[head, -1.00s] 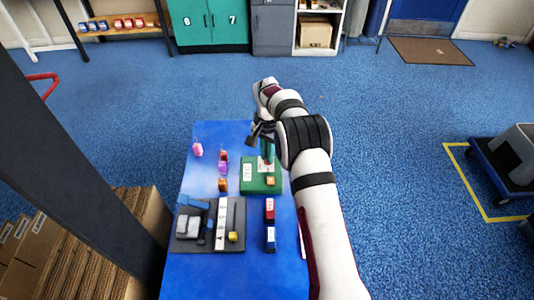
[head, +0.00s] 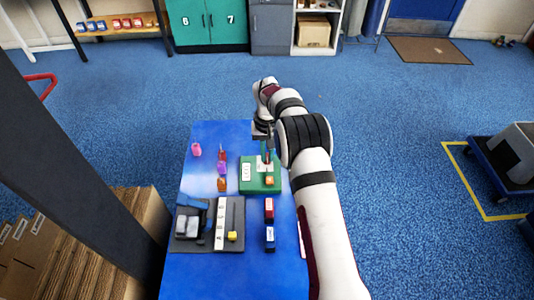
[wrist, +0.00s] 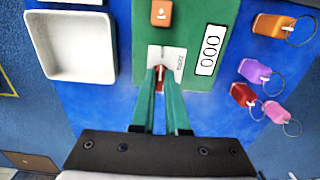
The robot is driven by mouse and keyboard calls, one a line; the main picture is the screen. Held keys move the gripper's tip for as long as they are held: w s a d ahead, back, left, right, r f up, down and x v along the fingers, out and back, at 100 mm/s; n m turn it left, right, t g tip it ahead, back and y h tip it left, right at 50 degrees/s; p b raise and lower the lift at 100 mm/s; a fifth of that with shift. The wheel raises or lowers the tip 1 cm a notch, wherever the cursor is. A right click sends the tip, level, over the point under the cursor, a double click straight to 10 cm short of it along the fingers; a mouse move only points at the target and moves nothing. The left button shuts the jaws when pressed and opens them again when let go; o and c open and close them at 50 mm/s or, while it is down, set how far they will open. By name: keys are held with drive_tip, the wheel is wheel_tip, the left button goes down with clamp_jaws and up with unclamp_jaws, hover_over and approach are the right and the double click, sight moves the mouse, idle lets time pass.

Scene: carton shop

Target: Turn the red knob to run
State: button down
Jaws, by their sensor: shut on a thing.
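The red knob (wrist: 160,82) sits on a white label plate (wrist: 178,62) on the green panel (wrist: 198,75). In the head view the green panel (head: 247,187) lies on the blue table, left of my arm. My gripper (wrist: 161,74) is over the plate with its green fingers shut on the knob, one on each side. A light pointer line shows on the knob between the fingertips. The fingers hide most of the knob and part of the plate, and the printed words are too small to read. My gripper also shows in the head view (head: 266,156).
The panel carries an orange button (wrist: 161,12) and a 000 counter (wrist: 209,50). Several ringed tags, including a purple one (wrist: 254,72), lie beside it. A white tray (wrist: 112,48) is on the other side.

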sight(267, 158)
idle(0.4)
drive_tip(key=c, duration=0.9)
unclamp_jaws()
wheel_tip(267, 158, up, 16)
drive_tip(key=shift+f, duration=0.1)
